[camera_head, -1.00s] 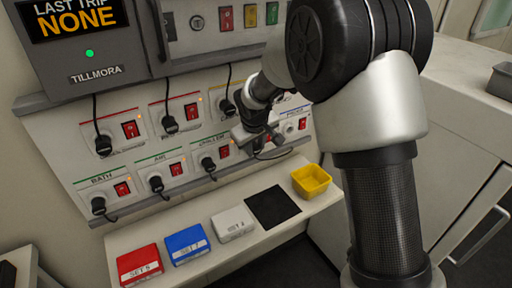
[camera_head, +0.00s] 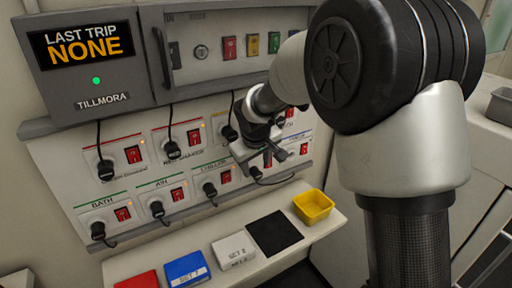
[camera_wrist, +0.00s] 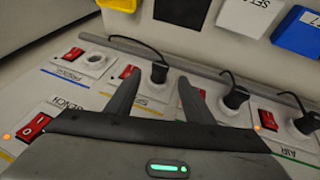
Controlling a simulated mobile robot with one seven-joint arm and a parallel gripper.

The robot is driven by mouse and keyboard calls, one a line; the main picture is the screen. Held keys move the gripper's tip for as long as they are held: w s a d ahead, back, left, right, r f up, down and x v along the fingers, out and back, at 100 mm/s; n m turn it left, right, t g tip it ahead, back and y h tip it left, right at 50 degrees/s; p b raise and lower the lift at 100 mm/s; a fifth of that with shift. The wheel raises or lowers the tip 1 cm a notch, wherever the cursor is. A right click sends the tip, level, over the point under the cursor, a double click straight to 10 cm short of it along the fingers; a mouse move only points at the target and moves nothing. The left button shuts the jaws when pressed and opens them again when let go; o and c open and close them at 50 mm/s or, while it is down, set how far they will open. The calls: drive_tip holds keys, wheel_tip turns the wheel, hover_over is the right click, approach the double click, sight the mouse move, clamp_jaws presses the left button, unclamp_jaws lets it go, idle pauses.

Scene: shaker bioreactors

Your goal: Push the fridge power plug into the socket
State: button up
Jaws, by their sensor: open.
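The blue-labelled socket (camera_wrist: 95,60) is empty in the wrist view; its small label seems to read FRIDGE. A black plug (camera_wrist: 158,72) with a cable sits at the adjacent yellow-labelled socket, standing out from the panel. It also shows in the head view (camera_head: 255,173), low on the panel. I cannot tell which plug is the fridge's or whether this one is fully seated. My gripper (camera_wrist: 158,82) is open and empty. Its fingers appear either side of that plug, but the distance is unclear. In the head view my gripper (camera_head: 278,154) is close to the panel's lower right and covers part of it.
The sloped panel (camera_head: 70,165) carries red switches and several other plugs with cables, such as the BATH plug (camera_head: 98,230). Below it a ledge (camera_head: 330,228) holds a yellow bin (camera_head: 313,206), a black mat (camera_head: 274,232) and white, blue and red boxes. A grey cabinet (camera_head: 105,70) overhangs above.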

drive_tip(key=v, duration=1.2)
drive_tip(key=shift+r, duration=0.15)
drive_tip(key=s+d+r+m+p, duration=0.3)
drive_tip(key=s+d+r, duration=0.4)
drive_tip(key=s+d, duration=0.25)
drive_tip(key=s+d+m+p, duration=0.1)
drive_tip(key=s+d, duration=0.3)
drive_tip(key=s, duration=0.4)
drive_tip(key=s+d+m+p, duration=0.2)
drive_tip(key=s+d+m, duration=0.1)
drive_tip(key=s, duration=0.5)
drive_tip(key=shift+d+r, duration=0.4)
drive_tip(key=shift+d, duration=0.2)
drive_tip(key=shift+c, duration=0.2)
